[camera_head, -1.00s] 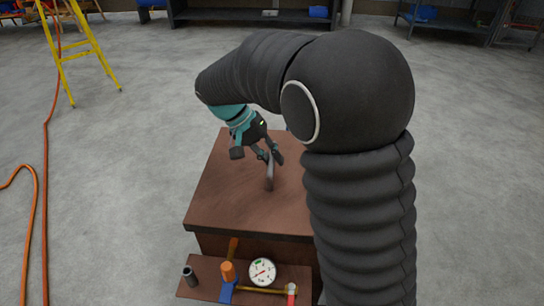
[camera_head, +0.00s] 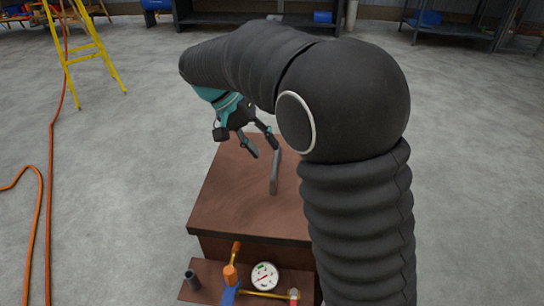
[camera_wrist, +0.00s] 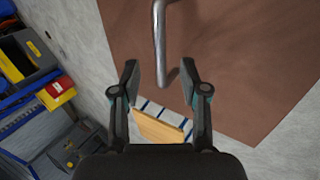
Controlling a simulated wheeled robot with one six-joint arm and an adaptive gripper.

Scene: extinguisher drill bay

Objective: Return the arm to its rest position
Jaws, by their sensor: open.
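My gripper (camera_head: 262,148) is open and empty above the far part of a brown box-like stand (camera_head: 235,200). A grey metal bar (camera_head: 275,175) stands out from the top of the stand, just right of my fingers in the head view. The brown top (camera_wrist: 230,60) fills the upper right there. My dark arm hides the right side of the stand in the head view.
A lower shelf in front holds a round gauge (camera_head: 264,276), an orange-handled tool (camera_head: 231,274) and a dark cylinder (camera_head: 192,280). A yellow ladder (camera_head: 85,50) and orange hose (camera_head: 50,200) are at left. Open concrete floor surrounds the stand.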

